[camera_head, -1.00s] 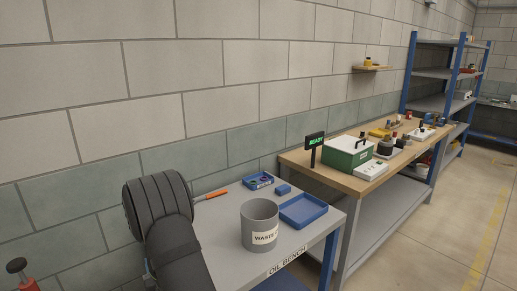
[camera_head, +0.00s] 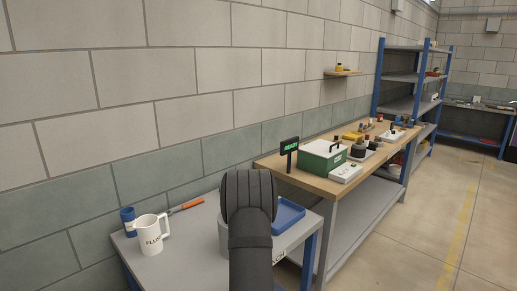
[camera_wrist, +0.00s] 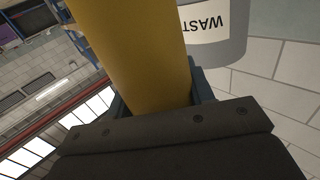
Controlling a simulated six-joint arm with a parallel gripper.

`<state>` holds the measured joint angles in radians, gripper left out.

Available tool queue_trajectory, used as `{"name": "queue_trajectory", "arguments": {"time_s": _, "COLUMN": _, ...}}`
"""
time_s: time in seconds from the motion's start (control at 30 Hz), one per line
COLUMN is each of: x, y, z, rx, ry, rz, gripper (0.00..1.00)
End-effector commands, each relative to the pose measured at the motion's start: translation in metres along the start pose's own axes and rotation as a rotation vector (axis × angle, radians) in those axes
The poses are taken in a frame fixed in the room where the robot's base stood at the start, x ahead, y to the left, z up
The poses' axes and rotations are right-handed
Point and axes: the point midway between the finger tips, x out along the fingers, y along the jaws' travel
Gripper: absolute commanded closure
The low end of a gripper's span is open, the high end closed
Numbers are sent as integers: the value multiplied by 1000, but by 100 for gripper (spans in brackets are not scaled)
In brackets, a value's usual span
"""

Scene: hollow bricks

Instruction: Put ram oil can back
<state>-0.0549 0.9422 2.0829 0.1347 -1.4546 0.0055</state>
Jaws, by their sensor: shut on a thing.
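In the wrist view a yellow cylinder (camera_wrist: 130,45), which looks like the ram oil can, stands between the jaws of my gripper (camera_wrist: 158,92). My gripper is shut on it. The cylinder's far end runs out of the frame and no label on it shows. In the head view my own arm hides both the gripper and the yellow can. The grey oil bench (camera_head: 180,262) is below and around the arm.
A grey waste bin (camera_head: 223,238), mostly hidden by my arm, shows close to the can in the wrist view (camera_wrist: 236,40). A white flush jug (camera_head: 151,238), a blue tin (camera_head: 128,223), an orange-handled tool (camera_head: 191,204) and a blue tray (camera_head: 289,216) share the bench.

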Motion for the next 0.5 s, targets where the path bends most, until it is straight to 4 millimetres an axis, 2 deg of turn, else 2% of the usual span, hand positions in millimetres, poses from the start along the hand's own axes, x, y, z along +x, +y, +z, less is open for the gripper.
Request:
{"name": "queue_trajectory", "arguments": {"time_s": 0.3, "x": -32, "y": 7, "z": 57, "rx": -1, "ry": -7, "rz": -45, "gripper": 90}}
{"name": "queue_trajectory", "arguments": {"time_s": 0.5, "x": -49, "y": 9, "z": 81, "rx": 0, "ry": -4, "rz": -69, "gripper": 90}}
